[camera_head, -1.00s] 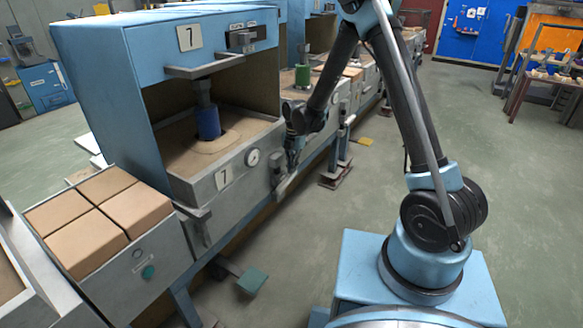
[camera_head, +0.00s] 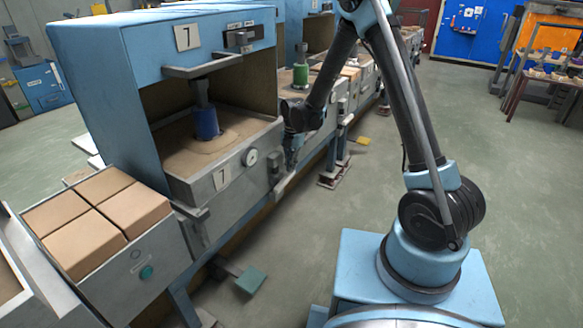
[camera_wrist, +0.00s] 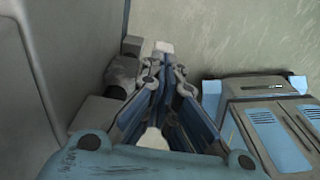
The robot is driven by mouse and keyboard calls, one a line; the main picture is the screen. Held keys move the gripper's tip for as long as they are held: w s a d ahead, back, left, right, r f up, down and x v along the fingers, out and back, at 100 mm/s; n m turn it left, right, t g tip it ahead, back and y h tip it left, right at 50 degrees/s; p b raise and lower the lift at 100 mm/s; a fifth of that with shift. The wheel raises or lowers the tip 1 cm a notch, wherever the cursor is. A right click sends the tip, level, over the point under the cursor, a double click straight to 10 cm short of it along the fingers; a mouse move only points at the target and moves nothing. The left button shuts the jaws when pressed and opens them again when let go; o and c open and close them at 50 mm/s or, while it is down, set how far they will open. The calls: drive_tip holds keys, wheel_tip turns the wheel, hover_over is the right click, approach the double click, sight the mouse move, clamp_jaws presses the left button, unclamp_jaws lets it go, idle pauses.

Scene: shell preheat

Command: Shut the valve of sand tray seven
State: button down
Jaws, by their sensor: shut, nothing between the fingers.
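Sand tray seven (camera_head: 225,172) is a grey metal box of sand under a blue hood, with a "7" plate on its front. A grey valve fitting (camera_head: 275,160) is on the right end of its front, right of the round gauge. My gripper (camera_head: 291,158) points down beside this fitting, close in front of the tray. In the wrist view the gripper (camera_wrist: 164,68) has its fingertips together and empty, near a grey fitting (camera_wrist: 122,72) on the tray wall. A pale tip (camera_wrist: 161,47) shows just beyond the fingers. I cannot tell whether they touch it, nor the valve's position.
A blue burner (camera_head: 206,122) hangs over the sand. A box of tan blocks (camera_head: 100,215) adjoins the tray at left. More trays, one with a green burner (camera_head: 301,75), continue behind my arm. A pedal (camera_head: 250,280) sticks out low.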

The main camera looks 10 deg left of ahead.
wheel_tip(320, 180, up, 4)
drive_tip(key=shift+w, duration=0.15)
drive_tip(key=w+d+r, duration=0.2)
drive_tip(key=w+r, duration=0.3)
drive_tip(key=r, duration=0.2)
drive_tip(key=r+m+t, duration=0.2)
drive_tip(key=m, duration=1.6)
hover_over(284, 177)
drive_tip(key=w, duration=0.1)
wheel_tip(284, 177, down, 14)
drive_tip(key=w, duration=0.1)
drive_tip(key=shift+w+d+h, duration=0.15)
drive_tip(key=shift+w+h, duration=0.15)
drive_tip(key=shift+w, duration=0.1)
drive_tip(key=shift+f, duration=0.1)
